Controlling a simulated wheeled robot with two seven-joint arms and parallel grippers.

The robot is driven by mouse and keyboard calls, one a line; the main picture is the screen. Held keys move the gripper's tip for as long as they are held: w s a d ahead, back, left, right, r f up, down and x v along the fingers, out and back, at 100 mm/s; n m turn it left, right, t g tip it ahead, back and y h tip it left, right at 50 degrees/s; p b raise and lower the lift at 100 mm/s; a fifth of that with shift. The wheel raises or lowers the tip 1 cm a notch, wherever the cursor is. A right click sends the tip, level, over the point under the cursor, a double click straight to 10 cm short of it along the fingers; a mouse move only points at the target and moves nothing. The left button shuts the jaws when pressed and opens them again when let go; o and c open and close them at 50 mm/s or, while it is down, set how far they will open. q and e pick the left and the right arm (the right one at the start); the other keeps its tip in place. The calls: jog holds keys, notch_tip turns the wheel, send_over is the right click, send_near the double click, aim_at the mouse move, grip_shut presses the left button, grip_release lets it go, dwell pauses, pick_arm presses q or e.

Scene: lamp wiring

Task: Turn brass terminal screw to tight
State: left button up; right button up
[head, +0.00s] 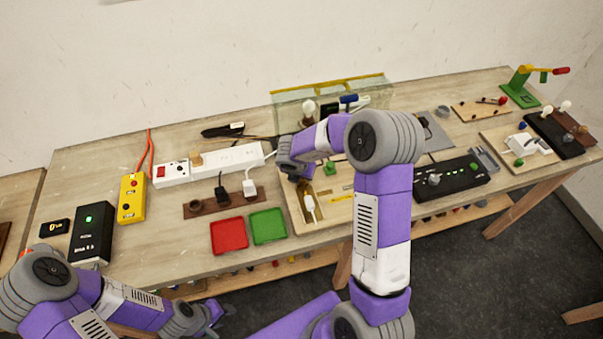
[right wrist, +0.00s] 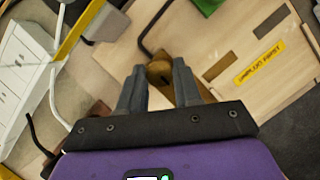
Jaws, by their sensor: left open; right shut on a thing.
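The brass terminal screw (right wrist: 159,72) shows in the right wrist view as a small round brass head on a dark brown strip of the wooden board (right wrist: 130,50). My right gripper (right wrist: 159,84) has its two grey fingers on either side of it and is shut on it. How far the screw is turned cannot be told. In the head view my right gripper (head: 297,176) is over the left part of the board (head: 345,212), and my wrist hides the screw. My left gripper (head: 216,314) is open and empty, low in front of the table's front edge.
Red (head: 228,235) and green (head: 268,226) trays lie left of the board. A white power strip (head: 225,160) and a yellow meter (head: 131,198) stand further left. A glass screen (head: 375,87) stands behind the board. A black switch box (head: 452,180) is to the right.

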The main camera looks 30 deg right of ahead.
jog(key=o, duration=1)
jog(key=shift+o, duration=0.2)
jog(key=shift+r, duration=0.1)
jog(key=p+v, duration=0.1)
jog(key=v, duration=0.6)
jog(key=shift+r, duration=0.15)
jog(key=shift+a, duration=0.1)
